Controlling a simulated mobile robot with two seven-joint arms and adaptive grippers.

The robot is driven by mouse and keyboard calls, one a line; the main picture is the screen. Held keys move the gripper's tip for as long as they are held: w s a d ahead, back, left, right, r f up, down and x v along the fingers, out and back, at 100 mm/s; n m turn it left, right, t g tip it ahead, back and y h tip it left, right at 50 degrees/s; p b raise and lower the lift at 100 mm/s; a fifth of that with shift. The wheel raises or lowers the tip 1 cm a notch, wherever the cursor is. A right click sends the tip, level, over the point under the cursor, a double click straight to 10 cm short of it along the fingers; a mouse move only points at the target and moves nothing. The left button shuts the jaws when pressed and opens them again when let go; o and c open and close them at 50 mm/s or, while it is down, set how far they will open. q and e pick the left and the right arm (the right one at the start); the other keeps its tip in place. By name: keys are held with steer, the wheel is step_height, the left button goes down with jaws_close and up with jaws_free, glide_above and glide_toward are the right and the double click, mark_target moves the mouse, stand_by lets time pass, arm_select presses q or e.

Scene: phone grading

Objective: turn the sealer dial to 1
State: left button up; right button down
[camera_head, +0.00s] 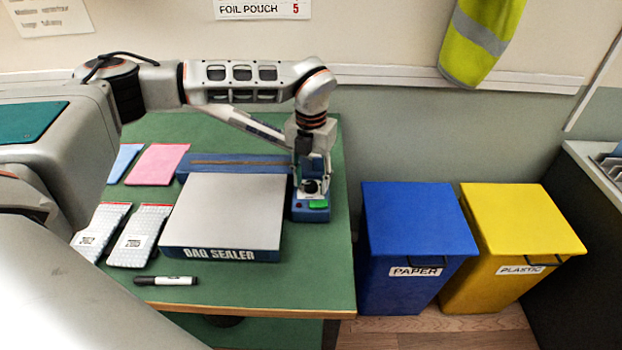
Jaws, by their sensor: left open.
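The bag sealer (222,215) sits on the green table, a blue machine with a pale grey flat top and "BAG SEALER" on its front. Its dial (311,187) is a small dark knob on a pale plate, on the blue block at the machine's right end. A green patch (318,204) shows just in front of the dial. My left arm reaches over from the left, and my left gripper (311,178) points down at the dial, open, with its fingers around or just above the knob. Contact and the dial's setting are too small to tell. My right gripper is not in view.
A sign (262,9) on the wall reads "FOIL POUCH 5". Blue and pink sheets (157,164), two bubble pouches (138,236) and a marker (166,281) lie on the table (300,285). A blue paper bin (415,225) and yellow plastic bin (520,225) stand right of it.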

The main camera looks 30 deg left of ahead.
mark_target(311, 184)
arm_select(q)
step_height(311, 184, up, 12)
stand_by(0.6)
stand_by(0.4)
